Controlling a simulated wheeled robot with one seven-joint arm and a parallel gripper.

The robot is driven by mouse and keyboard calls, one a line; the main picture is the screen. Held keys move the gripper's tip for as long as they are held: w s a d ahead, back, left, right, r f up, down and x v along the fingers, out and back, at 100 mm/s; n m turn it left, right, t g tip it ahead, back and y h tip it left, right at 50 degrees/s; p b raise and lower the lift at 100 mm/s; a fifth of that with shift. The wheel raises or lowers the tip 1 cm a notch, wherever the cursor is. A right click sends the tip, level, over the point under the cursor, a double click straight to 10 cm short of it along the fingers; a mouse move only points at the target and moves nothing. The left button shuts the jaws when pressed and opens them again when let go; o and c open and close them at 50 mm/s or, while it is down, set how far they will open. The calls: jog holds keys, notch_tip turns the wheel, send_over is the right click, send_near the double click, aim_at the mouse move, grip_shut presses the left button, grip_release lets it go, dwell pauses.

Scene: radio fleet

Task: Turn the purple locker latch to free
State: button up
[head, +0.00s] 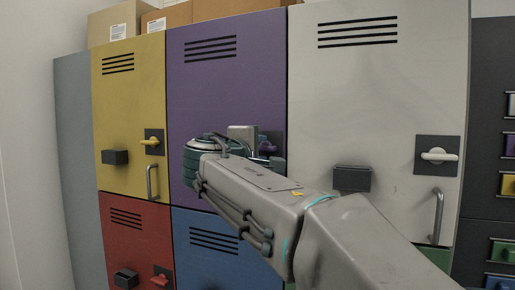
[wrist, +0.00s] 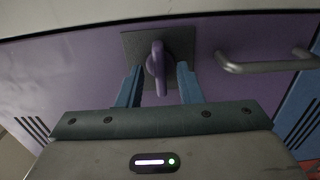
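The purple locker (head: 225,90) stands in the upper row between the yellow and white lockers. Its purple latch (wrist: 158,68) sits on a dark square plate (wrist: 132,45); in the head view my arm and gripper hide most of it, with a bit of purple (head: 266,145) showing. In the wrist view the latch lever lies lengthwise between the fingers of my gripper (wrist: 159,74). The fingers are open, one on each side of the lever, with a visible gap on both sides. Lever and fingers run roughly parallel in that view.
A grey bar handle (wrist: 268,64) is right of the latch in the wrist view. Neighbouring yellow (head: 130,80) and white (head: 370,90) lockers have their own latches and handles. Red (head: 135,235) and blue (head: 215,245) lockers are below. Cardboard boxes (head: 125,20) sit on top.

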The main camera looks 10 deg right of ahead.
grip_shut()
jog(key=shift+f+m+b, duration=0.15)
jog(key=shift+m+b, duration=0.15)
jog(key=shift+b, duration=0.35)
jog(key=m+b, duration=1.1)
jog(key=b, duration=0.1)
jog(key=shift+m, duration=0.4)
jog(key=m+b, duration=0.2)
jog(key=m, duration=0.3)
jog(key=shift+b, duration=0.35)
jog(key=shift+m, duration=0.4)
